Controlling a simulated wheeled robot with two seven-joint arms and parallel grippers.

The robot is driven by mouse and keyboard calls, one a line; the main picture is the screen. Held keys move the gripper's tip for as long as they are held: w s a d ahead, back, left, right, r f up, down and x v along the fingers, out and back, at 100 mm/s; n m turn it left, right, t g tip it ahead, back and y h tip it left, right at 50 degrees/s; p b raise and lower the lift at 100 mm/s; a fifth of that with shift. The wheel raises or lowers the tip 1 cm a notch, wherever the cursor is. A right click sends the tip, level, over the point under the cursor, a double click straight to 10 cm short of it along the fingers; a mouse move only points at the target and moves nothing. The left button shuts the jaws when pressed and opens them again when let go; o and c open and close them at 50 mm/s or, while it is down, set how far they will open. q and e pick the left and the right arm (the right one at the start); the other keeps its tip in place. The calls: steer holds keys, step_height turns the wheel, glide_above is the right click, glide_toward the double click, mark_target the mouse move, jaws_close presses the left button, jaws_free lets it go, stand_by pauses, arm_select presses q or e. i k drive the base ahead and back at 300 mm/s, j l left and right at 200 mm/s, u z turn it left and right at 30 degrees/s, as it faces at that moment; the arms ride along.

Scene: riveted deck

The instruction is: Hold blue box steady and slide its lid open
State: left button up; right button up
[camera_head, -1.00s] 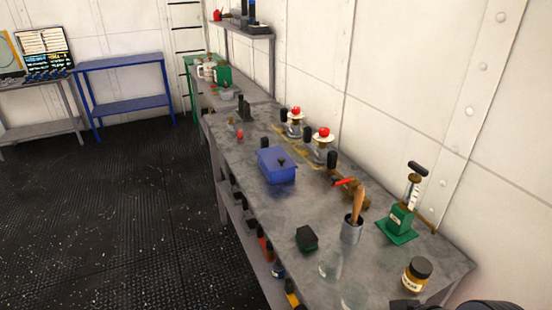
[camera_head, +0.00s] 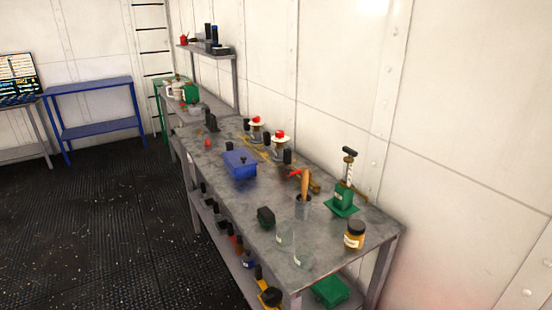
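The blue box (camera_head: 240,170) stands on the grey workbench (camera_head: 226,201), left of the bench's middle line and near its front edge. Its lid (camera_head: 240,157) is on top and has a small dark knob. The lid looks closed, but the box is small in view and I cannot tell whether there is a narrow gap. Neither of my grippers shows in the head view.
Two red-topped devices (camera_head: 280,146) stand behind the box. Dark floor (camera_head: 110,215) lies open to the left.

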mark_target(239, 158)
steer(key=z, duration=0.4)
steer(key=i+j+z, duration=0.1)
steer(key=z, duration=0.35)
steer(key=j+z, duration=0.15)
steer(key=z, duration=0.25)
steer(key=j+z, duration=0.15)
steer(key=z, duration=0.25)
steer(key=i+j+z, duration=0.1)
steer(key=z, duration=0.35)
